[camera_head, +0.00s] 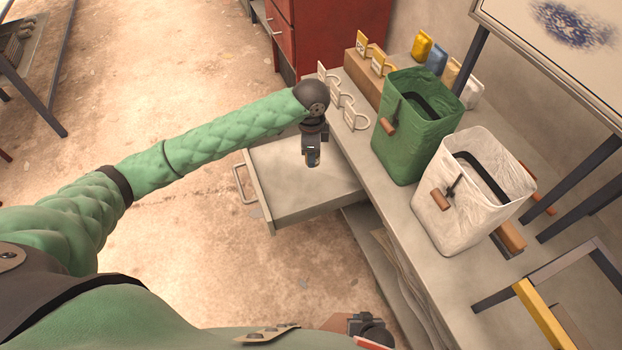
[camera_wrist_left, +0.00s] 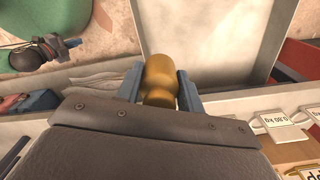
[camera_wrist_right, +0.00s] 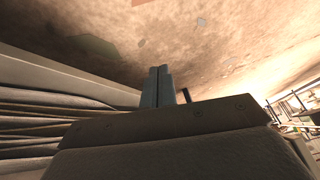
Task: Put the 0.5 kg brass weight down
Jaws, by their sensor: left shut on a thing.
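The brass weight (camera_wrist_left: 160,78) shows in the left wrist view as a rounded, golden-brown piece between the two fingers of my left gripper (camera_head: 313,160). The gripper is shut on it, and the fingers hide part of its sides. In the head view the left gripper is above the pulled-out drawer (camera_head: 285,208), near the bench; the weight is barely visible there. The bare pale floor of the drawer also shows beyond the weight in the left wrist view (camera_wrist_left: 222,42). My right gripper (camera_wrist_right: 158,78) has its fingers together with nothing between them, low beside the bench.
The bench (camera_head: 392,212) carries a green bag (camera_head: 405,145), a white bag (camera_head: 465,205) and several white tagged rings (camera_head: 340,100). Yellow and blue small items stand behind. A red cabinet (camera_head: 335,35) is at the back. The floor left of the drawer is clear.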

